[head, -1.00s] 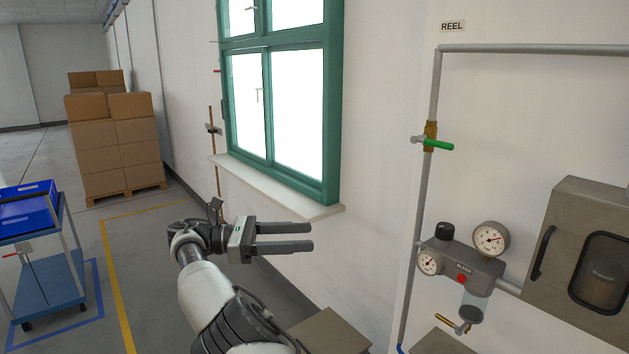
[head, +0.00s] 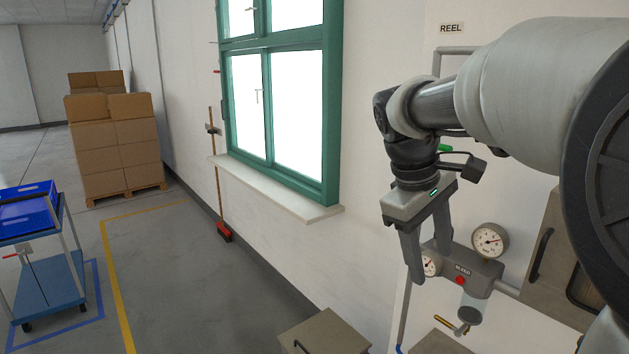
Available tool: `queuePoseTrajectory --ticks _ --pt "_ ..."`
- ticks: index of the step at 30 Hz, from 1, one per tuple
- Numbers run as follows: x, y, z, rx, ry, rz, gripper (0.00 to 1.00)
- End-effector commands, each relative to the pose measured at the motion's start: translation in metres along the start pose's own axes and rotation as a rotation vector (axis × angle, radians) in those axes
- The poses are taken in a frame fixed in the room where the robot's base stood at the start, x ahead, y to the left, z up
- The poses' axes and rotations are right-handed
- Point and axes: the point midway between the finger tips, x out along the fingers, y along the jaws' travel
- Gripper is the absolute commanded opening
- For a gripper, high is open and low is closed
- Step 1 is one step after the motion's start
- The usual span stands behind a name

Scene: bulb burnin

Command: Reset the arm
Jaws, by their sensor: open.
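My gripper (head: 430,262) is at the right of the head view, at the end of my raised and folded arm. Its two fingers point down and stand apart, with nothing between them. In the picture it overlaps the left part of the grey regulator unit (head: 485,277) on the wall; I cannot tell how far apart they are. My arm hides much of the upper right, including most of the pipe and part of the green valve lever (head: 445,148).
A grey metal box (head: 325,333) stands low at the bottom centre. A steel cabinet (head: 545,262) is on the right wall. A green-framed window (head: 332,120) has a sill (head: 290,200). A red broom (head: 223,230) leans on the wall. A blue cart (head: 50,290) stands left; the floor between is clear.

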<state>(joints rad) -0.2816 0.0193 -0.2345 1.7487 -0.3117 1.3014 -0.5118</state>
Motion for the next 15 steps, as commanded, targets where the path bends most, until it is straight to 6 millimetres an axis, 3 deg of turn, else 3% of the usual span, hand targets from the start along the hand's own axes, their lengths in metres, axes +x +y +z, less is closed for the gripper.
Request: queuePoseTrajectory --ticks 1,6,12,15 --pt "-0.005 -0.015 0.018 0.073 0.066 -0.023 0.53" --pt "-0.01 -0.071 0.058 0.322 0.257 -0.092 0.53" --pt "0.0 -0.127 0.089 0.57 0.409 -0.14 0.53" --pt "0.006 -0.142 0.096 0.646 0.449 -0.153 0.53"
